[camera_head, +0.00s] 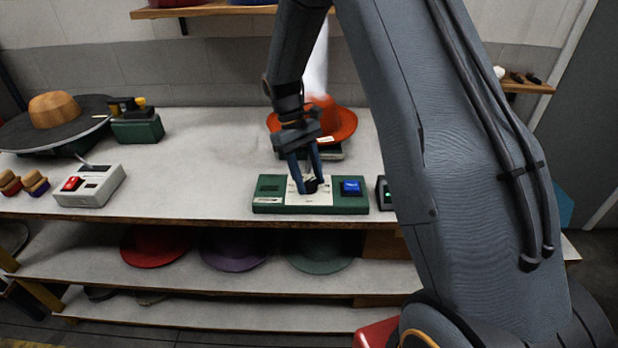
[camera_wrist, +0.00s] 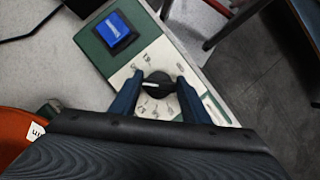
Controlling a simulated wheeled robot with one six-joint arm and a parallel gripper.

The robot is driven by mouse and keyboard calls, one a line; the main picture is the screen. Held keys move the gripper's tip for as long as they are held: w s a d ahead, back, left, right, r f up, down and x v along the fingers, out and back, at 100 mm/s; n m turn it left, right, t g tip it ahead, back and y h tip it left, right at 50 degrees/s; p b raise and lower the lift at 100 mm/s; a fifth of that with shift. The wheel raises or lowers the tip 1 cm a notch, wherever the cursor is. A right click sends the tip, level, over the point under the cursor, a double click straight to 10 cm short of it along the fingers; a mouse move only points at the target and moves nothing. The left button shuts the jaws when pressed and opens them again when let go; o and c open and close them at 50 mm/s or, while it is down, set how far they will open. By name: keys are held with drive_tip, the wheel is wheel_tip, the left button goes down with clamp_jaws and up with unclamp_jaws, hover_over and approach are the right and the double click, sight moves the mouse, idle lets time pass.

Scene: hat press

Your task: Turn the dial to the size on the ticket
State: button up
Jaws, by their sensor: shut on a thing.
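A green control box (camera_head: 270,187) with a white dial plate (camera_head: 323,199) sits near the front edge of the bench. My gripper (camera_head: 310,186) points down at the plate, its blue fingers shut on the black dial (camera_wrist: 159,83). In the wrist view the dial sits between the two fingers (camera_wrist: 158,93), with a pale pointer mark on it. A blue button (camera_head: 352,187) is on the box's right side. An orange hat (camera_head: 340,122) behind the box bears a white ticket (camera_wrist: 37,132), partly cut off in the wrist view.
Several hats (camera_head: 155,246) lie on the shelf below. The bench between is clear.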

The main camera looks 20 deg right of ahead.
drive_tip(key=o, duration=1)
drive_tip(key=shift+o, duration=0.2)
drive_tip(key=b+v, duration=0.2)
drive_tip(key=v, duration=0.5)
drive_tip(key=shift+r, duration=0.4)
drive_tip(key=shift+w, duration=0.1)
drive_tip(key=s+f+m+t+y, duration=0.1)
drive_tip(key=s+m+t, duration=0.1)
drive_tip(key=s, duration=0.8)
drive_tip(key=s+d+f+m+t+y, duration=0.1)
drive_tip(key=s+m+t, duration=0.2)
drive_tip(key=s, duration=0.8)
drive_tip(key=shift+f, duration=0.25)
